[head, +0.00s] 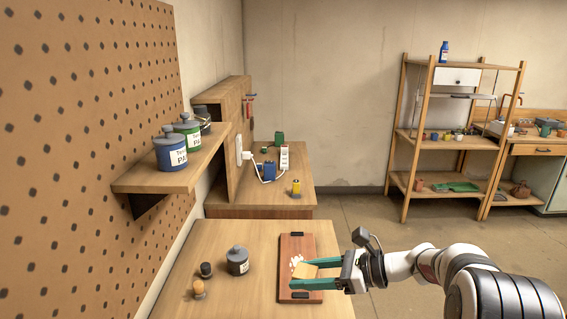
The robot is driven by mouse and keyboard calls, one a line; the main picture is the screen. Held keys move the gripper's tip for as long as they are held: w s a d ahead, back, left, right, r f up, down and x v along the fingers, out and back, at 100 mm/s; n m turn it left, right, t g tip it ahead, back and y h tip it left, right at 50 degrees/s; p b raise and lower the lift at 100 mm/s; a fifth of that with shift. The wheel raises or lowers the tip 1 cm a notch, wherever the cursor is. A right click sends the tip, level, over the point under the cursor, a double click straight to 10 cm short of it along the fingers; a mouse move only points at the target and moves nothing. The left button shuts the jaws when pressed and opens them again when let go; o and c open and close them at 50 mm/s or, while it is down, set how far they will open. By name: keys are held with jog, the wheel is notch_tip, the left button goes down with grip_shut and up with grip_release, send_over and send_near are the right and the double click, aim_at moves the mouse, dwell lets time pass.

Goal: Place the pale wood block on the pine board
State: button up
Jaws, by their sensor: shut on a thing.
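The pale wood block (305,271) is a small yellowish piece between the teal fingers of my gripper (298,275). My gripper reaches in from the right and is shut on the block. The board (297,243) is a reddish-brown rectangle with dark strips at its near and far ends. It lies on the near wooden table, with a white patch (296,260) on it beside the block. The block and fingers appear over the near half of the board. I cannot tell whether the block touches it.
A grey lidded jar (237,261), a small dark jar (206,269) and a small tan knobbed object (199,289) stand on the table (215,235) left of the board. A shelf with paint cans (170,153) juts from the pegboard at left. The table right of the board's far end is bare.

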jog(key=s+d+r+m+t+h, duration=0.2)
jog(key=s+d+r+m+t, duration=0.15)
jog(key=s+d+r, duration=0.4)
jog(key=s+a+f+n+g+y, duration=0.1)
jog(key=s+a+f+n+g, duration=0.2)
jog(key=f, duration=0.4)
jog(key=s+a+f+n+g+y, duration=0.2)
jog(key=s+a+f, duration=0.1)
jog(key=s+f, duration=0.35)
jog(key=s+a+f+n+g+h, duration=0.1)
jog(key=s+a+f+n+g, duration=0.2)
jog(key=s, duration=0.4)
jog(key=s+a+f+n+g, duration=0.2)
jog(key=s+f+n+g, duration=0.25)
jog(key=s+f, duration=0.2)
jog(key=shift+m+g, duration=0.3)
jog(key=shift+g, duration=0.1)
jog(key=x, duration=0.3)
jog(key=s+f+x, duration=0.1)
jog(key=x, duration=0.3)
jog(key=d+x, duration=0.1)
jog(key=x, duration=0.3)
jog(key=shift+s+a+f, duration=0.15)
jog(key=shift+s+f, duration=0.15)
jog(key=f, duration=0.4)
jog(key=shift+s+a, duration=0.15)
jog(key=shift+a, duration=0.2)
jog(key=shift+f, duration=0.25)
jog(key=o, duration=1.3)
jog(key=shift+f, duration=0.1)
